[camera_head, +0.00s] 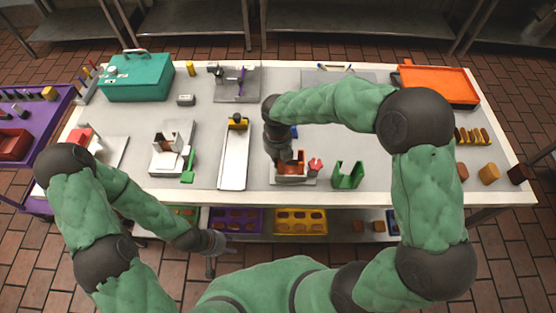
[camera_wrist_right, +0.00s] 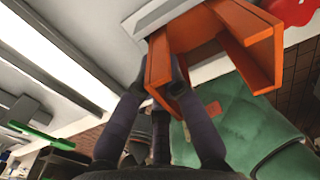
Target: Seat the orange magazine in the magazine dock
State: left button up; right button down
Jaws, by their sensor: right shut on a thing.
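The orange magazine (camera_head: 300,157) is at the front middle of the table, under my right gripper (camera_head: 281,148). In the right wrist view the magazine (camera_wrist_right: 215,40) is a tilted-looking open orange channel, and my right gripper's dark fingers (camera_wrist_right: 158,90) are shut on its wall. The magazine dock (camera_head: 293,181) seems to be the pale base with a red part (camera_head: 316,164) at its right. The magazine is over or at this base; whether it is seated I cannot tell. My left gripper (camera_head: 210,262) hangs in front of the table, away from the magazine; its finger opening is unclear.
A green open-topped holder (camera_head: 348,175) stands just right of the dock. A long pale tray (camera_head: 233,160) lies to the left. A white machine (camera_head: 168,150) and green scoop (camera_head: 188,165) are further left. An orange tray (camera_head: 438,86) sits at the back right.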

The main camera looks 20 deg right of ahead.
jog(key=shift+f, duration=0.1)
jog(key=c, duration=1.7)
grip_release()
jog(key=shift+f, duration=0.1)
jog(key=shift+c, duration=0.2)
jog(key=o, duration=0.4)
notch_tip(320, 180, up, 12)
jog(key=p, duration=0.3)
jog(key=shift+r, duration=0.2)
